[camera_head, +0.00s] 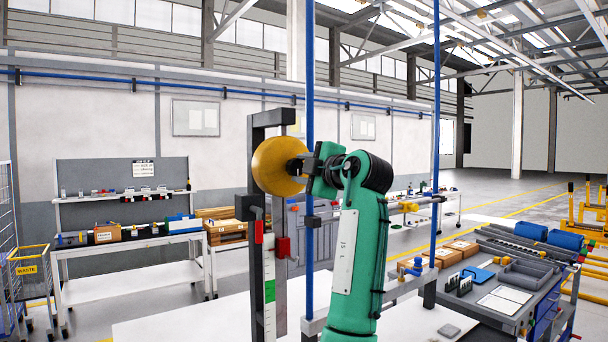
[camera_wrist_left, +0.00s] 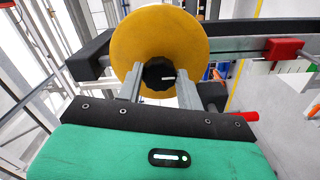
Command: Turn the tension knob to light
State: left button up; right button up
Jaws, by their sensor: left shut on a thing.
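The tension knob (camera_wrist_left: 157,74) is a small black knob with a white mark, at the centre of a large yellow disc (camera_wrist_left: 203,41). The yellow disc also shows in the head view (camera_head: 272,166), on a dark upright frame (camera_head: 254,142). My left gripper (camera_wrist_left: 159,84) has one finger on each side of the knob and is shut on it. In the head view my left gripper (camera_head: 298,166) reaches the disc from the right and hides most of the knob. The white mark points right in the wrist view. My right gripper is not in view.
A scale with white and green bands (camera_head: 269,280) hangs below the disc, near red blocks (camera_head: 283,247). Blue posts (camera_head: 310,90) rise close to my arm. A workbench with trays (camera_head: 525,275) stands right, and a shelf bench (camera_head: 130,250) stands left.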

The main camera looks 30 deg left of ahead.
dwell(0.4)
pick_arm(q)
jog(key=o, duration=1)
jog(key=shift+d, duration=0.1)
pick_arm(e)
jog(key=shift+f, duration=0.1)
pick_arm(q)
jog(key=shift+s+d+f, duration=0.1)
jog(key=shift+s+d, duration=0.1)
jog(key=shift+d, duration=0.15)
jog(key=b+v, duration=0.4)
jog(key=v, duration=0.9)
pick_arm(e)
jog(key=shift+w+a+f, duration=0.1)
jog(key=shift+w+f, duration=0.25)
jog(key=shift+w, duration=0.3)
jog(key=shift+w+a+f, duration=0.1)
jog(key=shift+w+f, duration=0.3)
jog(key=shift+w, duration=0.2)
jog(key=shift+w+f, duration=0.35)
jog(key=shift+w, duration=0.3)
pick_arm(q)
jog(key=shift+a, duration=0.1)
